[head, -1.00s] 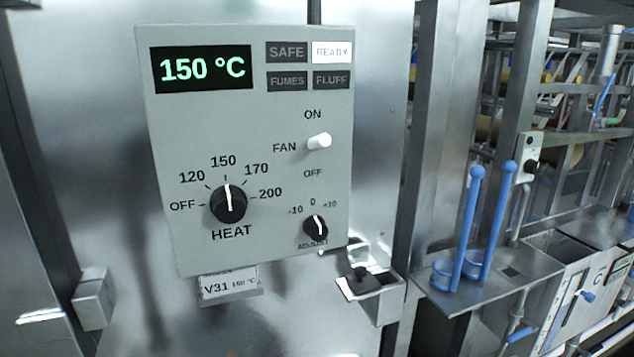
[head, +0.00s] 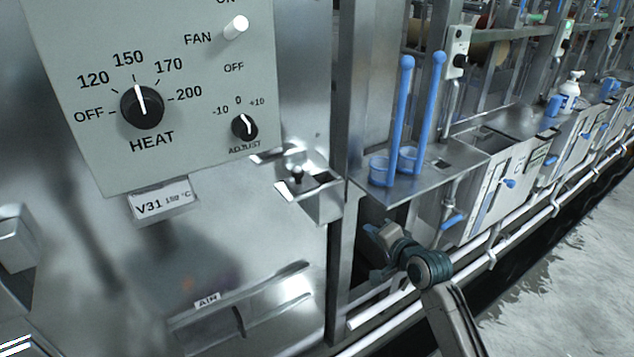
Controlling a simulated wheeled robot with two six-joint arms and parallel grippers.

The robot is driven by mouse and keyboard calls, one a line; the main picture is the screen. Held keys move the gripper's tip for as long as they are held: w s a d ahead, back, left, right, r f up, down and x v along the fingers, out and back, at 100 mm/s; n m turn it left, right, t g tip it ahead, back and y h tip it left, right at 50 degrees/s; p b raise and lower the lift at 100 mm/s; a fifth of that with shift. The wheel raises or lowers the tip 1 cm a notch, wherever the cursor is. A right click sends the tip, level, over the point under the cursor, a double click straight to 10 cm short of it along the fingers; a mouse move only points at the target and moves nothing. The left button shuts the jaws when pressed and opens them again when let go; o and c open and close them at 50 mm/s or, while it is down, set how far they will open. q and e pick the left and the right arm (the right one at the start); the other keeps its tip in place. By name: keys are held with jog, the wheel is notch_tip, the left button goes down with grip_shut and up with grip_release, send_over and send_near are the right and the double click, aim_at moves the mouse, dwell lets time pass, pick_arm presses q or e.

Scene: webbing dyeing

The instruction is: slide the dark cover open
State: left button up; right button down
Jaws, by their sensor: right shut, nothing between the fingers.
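Low on the steel machine front, below a small AIR label (head: 207,300), a slanted slot with raised metal rails shows. A darker grey panel, which looks like the dark cover (head: 212,329), fills its left part; a paler area lies to its right. My right gripper (head: 371,239) comes in from the bottom right, shut and empty. My left gripper is out of view.
The control panel (head: 185,160) with its heat dial (head: 142,106) juts out above the slot. A small metal bracket (head: 318,195) and a shelf (head: 400,190) with blue-handled ladles (head: 403,115) stand above my right gripper. White pipes (head: 385,317) run low along the machine.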

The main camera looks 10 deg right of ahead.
aim_at(317, 185)
jog(key=s+a+r+t+y, duration=0.1)
jog(key=s+a+r+y, duration=0.15)
jog(key=r, duration=0.65)
jog(key=s+a+r+t+y, duration=0.1)
jog(key=s+a+r, duration=0.2)
jog(key=r, duration=0.7)
jog(key=w+a+p, duration=0.1)
jog(key=w+a, duration=0.1)
jog(key=w+a+p, duration=0.1)
jog(key=w+a, duration=0.1)
jog(key=w, duration=0.1)
jog(key=w+a+f+p, duration=0.1)
jog(key=w+a, duration=0.2)
jog(key=shift+w, duration=0.1)
jog(key=shift+a+f, duration=0.1)
jog(key=shift+a, duration=0.3)
jog(key=shift+f+p, duration=0.1)
jog(key=shift+p, duration=0.2)
